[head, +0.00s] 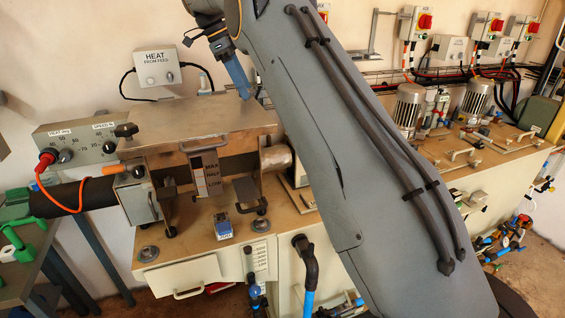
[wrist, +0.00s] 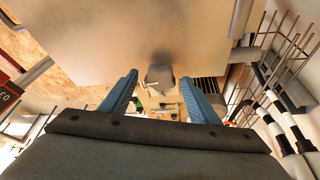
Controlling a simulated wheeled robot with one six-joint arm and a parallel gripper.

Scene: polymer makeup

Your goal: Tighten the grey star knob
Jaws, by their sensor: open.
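My arm hides part of the head view.
The machine's flat metal top (head: 185,122) lies below my gripper. A red knob with an orange cable (head: 47,157) is at the left. A heat control box (head: 158,66) hangs on the wall.

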